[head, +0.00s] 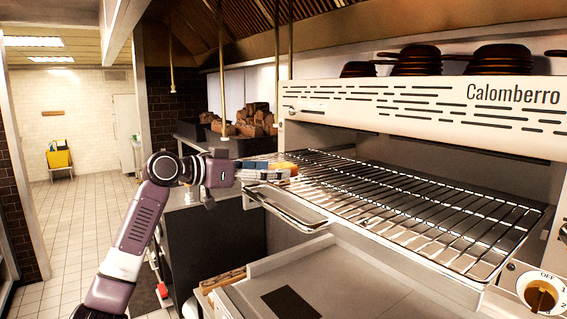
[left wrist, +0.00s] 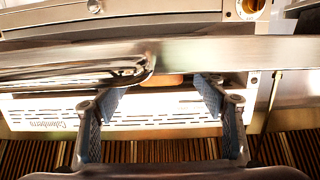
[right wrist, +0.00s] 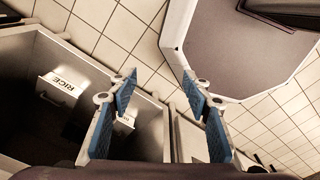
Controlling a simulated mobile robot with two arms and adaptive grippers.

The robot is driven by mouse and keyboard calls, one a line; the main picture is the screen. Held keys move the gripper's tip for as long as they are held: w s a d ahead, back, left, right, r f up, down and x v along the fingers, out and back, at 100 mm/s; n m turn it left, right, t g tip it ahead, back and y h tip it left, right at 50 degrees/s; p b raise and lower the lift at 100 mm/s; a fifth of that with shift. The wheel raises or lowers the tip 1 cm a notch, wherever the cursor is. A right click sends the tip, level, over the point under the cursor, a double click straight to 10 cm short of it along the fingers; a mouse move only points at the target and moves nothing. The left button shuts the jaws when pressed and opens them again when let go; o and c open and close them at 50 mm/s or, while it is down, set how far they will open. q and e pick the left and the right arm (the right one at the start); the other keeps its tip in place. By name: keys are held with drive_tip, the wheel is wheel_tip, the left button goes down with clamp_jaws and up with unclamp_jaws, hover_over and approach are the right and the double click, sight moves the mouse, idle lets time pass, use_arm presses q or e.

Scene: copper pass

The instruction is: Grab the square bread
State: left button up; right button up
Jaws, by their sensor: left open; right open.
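A small orange-brown piece that looks like the square bread (head: 286,166) sits at the left end of the wire rack (head: 400,206) in the head view. My left gripper (head: 275,170) is level with the rack at that end, its fingers reaching toward the bread. In the left wrist view, the picture is upside down; the open fingers (left wrist: 160,92) stand to either side of the bread (left wrist: 163,80), which is partly hidden behind a metal edge. I cannot tell whether they touch it. My right gripper (right wrist: 160,80) is open and empty above the floor.
The grill's front handle (head: 285,212) sticks out below the rack. The grill hood (head: 420,105) hangs above it. Brown loaves (head: 250,120) lie on a counter behind. Hanging rods stand near my left arm. Bins, one labelled RICE (right wrist: 62,88), show in the right wrist view.

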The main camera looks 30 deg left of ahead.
use_arm(q)
drive_tip(key=p+x, duration=0.1)
drive_tip(key=x, duration=0.1)
drive_tip(key=shift+w+d+r, duration=0.1)
drive_tip(key=shift+w+r, duration=0.05)
drive_tip(key=shift+w, duration=0.15)
drive_tip(key=shift+w+f, duration=0.15)
drive_tip(key=shift+f, duration=0.05)
drive_tip(key=c, duration=1.1)
use_arm(e)
drive_tip(key=shift+w+r, duration=0.7)
drive_tip(key=shift+r, duration=0.2)
use_arm(q)
drive_tip(key=shift+r, duration=0.15)
